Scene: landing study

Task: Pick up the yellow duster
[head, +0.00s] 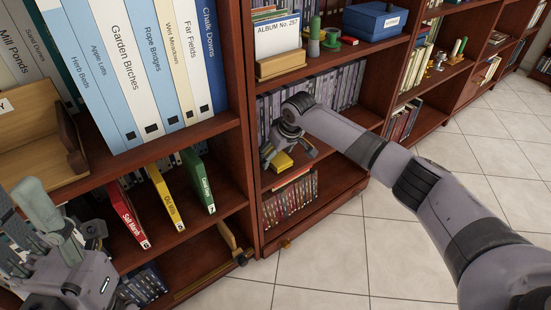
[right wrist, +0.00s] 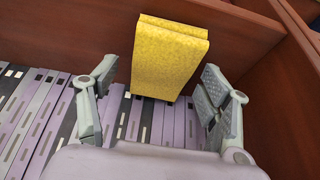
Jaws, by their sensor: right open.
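The yellow duster (head: 283,162) lies on a lower shelf of the middle bookcase section, partly hidden by my right gripper in the head view. In the right wrist view the yellow block-like duster (right wrist: 168,58) shows between and beyond the two fingers. My right gripper (head: 290,158) is open, with one finger on each side of the duster and a gap to the left one; I cannot tell whether the right finger touches it. My left gripper (head: 45,215) is at the lower left in front of the shelves, away from the duster; its jaw opening is unclear.
A row of lilac and dark spines (right wrist: 40,115) borders the duster, and a wooden shelf wall (right wrist: 270,100) rises close on the right. Red, yellow and green binders (head: 165,197) stand on the left shelf. The tiled floor (head: 340,255) in front is clear.

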